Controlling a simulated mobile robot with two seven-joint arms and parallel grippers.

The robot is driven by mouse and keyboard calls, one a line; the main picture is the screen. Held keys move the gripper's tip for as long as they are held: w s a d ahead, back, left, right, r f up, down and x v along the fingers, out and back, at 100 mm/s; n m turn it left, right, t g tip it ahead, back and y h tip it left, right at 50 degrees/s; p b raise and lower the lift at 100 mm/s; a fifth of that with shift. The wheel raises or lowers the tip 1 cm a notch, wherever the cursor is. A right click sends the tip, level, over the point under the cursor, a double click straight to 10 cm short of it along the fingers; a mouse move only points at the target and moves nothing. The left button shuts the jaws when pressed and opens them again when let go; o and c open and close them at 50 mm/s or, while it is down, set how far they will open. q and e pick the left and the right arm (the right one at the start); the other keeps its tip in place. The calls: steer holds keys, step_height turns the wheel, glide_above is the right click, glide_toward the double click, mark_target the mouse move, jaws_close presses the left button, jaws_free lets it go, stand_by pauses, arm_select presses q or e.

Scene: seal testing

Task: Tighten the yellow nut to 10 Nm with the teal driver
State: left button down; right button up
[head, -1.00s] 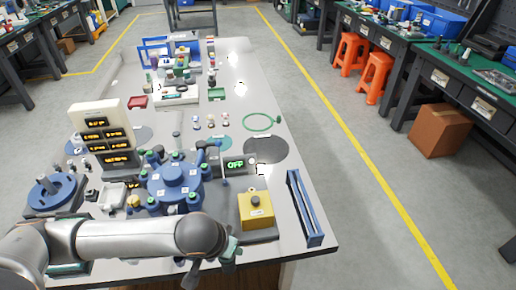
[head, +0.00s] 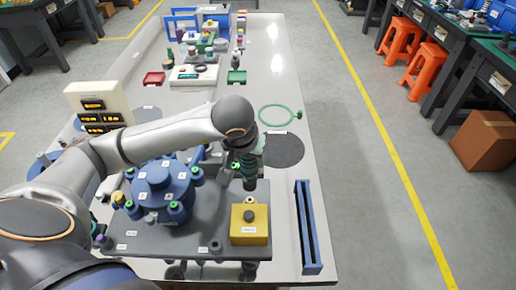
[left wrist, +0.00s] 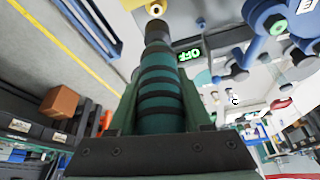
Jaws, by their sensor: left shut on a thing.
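My left gripper (head: 247,150) is shut on the teal driver (head: 248,164), above the test base between the blue flange and the yellow box. In the left wrist view the driver (left wrist: 162,95) fills the space between the fingers, banded teal and black, its dark tip pointing away from the gripper. A small yellow nut (head: 117,198) appears at the left side of the blue flange (head: 160,195), well apart from the driver. Other nuts around the flange are green. My right gripper is out of view.
An OFF display (left wrist: 190,54) shows in the left wrist view. A green ring (head: 279,115) lies farther back. My arm covers part of the readout panel (head: 98,110).

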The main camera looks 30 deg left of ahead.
arm_select(q)
steer(key=shift+s+f+b, duration=0.1)
steer(key=shift+f+b, duration=0.2)
steer(key=shift+f, duration=0.35)
steer(key=shift+f+b, duration=1.1)
steer(key=shift+f, duration=0.65)
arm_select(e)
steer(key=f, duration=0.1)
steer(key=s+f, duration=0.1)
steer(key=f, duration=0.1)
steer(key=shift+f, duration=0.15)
arm_select(q)
steer(key=shift+b, duration=0.35)
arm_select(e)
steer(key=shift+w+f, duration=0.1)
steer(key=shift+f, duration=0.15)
arm_select(q)
steer(key=shift+f+b, duration=1.1)
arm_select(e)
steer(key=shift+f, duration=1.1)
arm_select(q)
steer(key=shift+b, duration=0.4)
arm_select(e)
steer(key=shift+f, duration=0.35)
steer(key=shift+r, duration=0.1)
arm_select(q)
steer(key=shift+r+p, duration=1.55)
steer(key=shift+r, duration=0.9)
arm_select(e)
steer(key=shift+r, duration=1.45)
